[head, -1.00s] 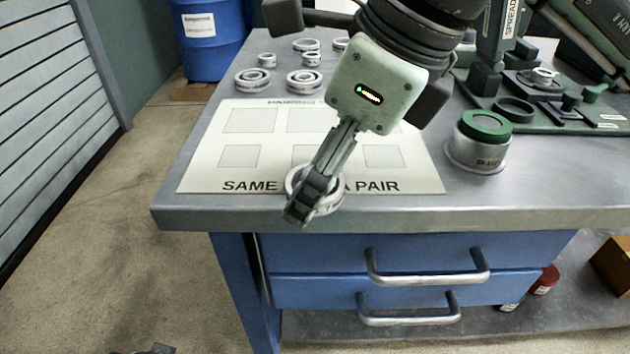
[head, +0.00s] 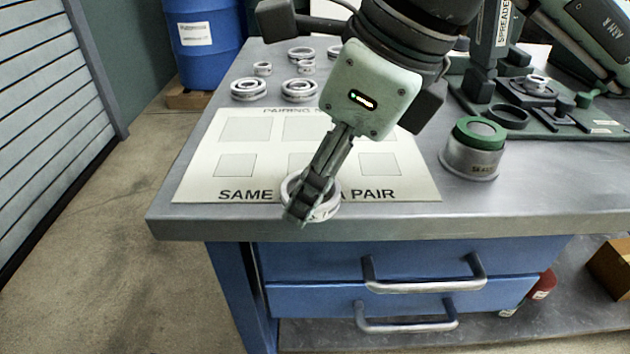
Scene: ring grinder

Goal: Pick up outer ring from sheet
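A pale metal ring (head: 328,207) shows at the front edge of the white pairing sheet (head: 200,185), covering the middle of its printed line. My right gripper (head: 300,207) points down at it from above, coming in from the upper right. Its fingers cross the left and front part of the ring and hide that part. They are seen nearly edge-on, so I cannot tell whether they are shut on the ring wall. I also cannot tell whether the ring touches the sheet. My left gripper is not in view.
Several rings (head: 248,90) stand at the back left of the grey table (head: 400,224). A metal cylinder with a green top (head: 472,160) stands right of the sheet. A green fixture plate (head: 560,125) is behind it. A blue barrel (head: 203,50) stands behind the table.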

